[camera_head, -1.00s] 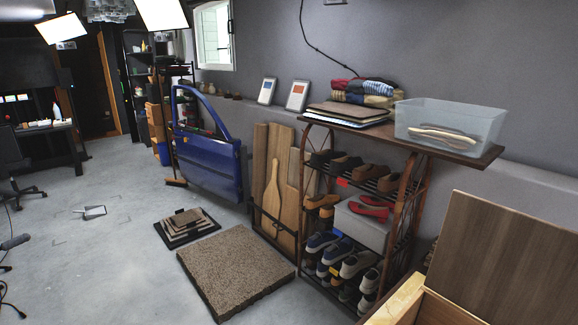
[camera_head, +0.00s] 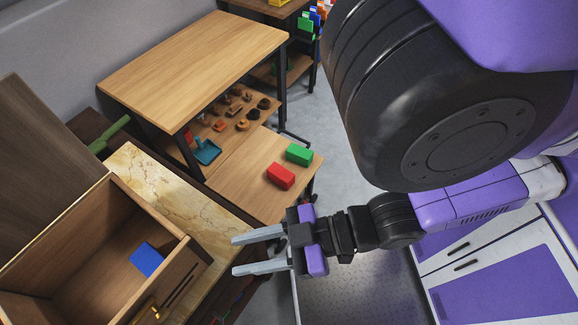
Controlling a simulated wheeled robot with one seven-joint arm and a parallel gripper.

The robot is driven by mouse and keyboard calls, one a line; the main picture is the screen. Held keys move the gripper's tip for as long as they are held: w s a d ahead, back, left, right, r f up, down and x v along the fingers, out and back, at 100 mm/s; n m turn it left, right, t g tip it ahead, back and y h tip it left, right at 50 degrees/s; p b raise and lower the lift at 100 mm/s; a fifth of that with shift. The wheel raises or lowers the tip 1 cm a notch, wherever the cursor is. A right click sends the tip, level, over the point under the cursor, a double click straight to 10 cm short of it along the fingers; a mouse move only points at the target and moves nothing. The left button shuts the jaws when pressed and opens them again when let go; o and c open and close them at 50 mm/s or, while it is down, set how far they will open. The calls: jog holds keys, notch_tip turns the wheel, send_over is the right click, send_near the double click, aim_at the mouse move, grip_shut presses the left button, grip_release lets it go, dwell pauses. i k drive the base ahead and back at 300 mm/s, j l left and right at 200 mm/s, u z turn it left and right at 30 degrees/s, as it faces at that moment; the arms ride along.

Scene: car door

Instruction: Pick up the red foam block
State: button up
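The red foam block (camera_head: 281,176) lies on a low wooden shelf or tabletop (camera_head: 232,184), close to its front right end. A green block (camera_head: 299,154) lies just behind it on the same surface, apart from it. My gripper (camera_head: 236,255) is open and empty, with its two grey fingers pointing left. In the picture it is below and left of the red block, in front of the marble-topped cabinet. Nothing covers the red block.
An open wooden drawer (camera_head: 183,262) with a blue block (camera_head: 147,260) inside is at the lower left. A taller wooden table (camera_head: 205,55) stands behind the low surface, with several small items under it. Grey floor shows to the right of the low surface.

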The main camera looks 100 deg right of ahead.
aim_at(278, 175)
jog(key=k+j+z, duration=0.1)
jog(key=z, duration=0.35)
jog(key=k+z, duration=0.2)
jog(key=z, duration=0.25)
jog(key=k+z, duration=0.2)
jog(key=z, duration=0.3)
jog(key=k+l, duration=0.2)
jog(key=k, duration=0.2)
jog(key=k+l, duration=0.25)
jog(key=k, duration=0.2)
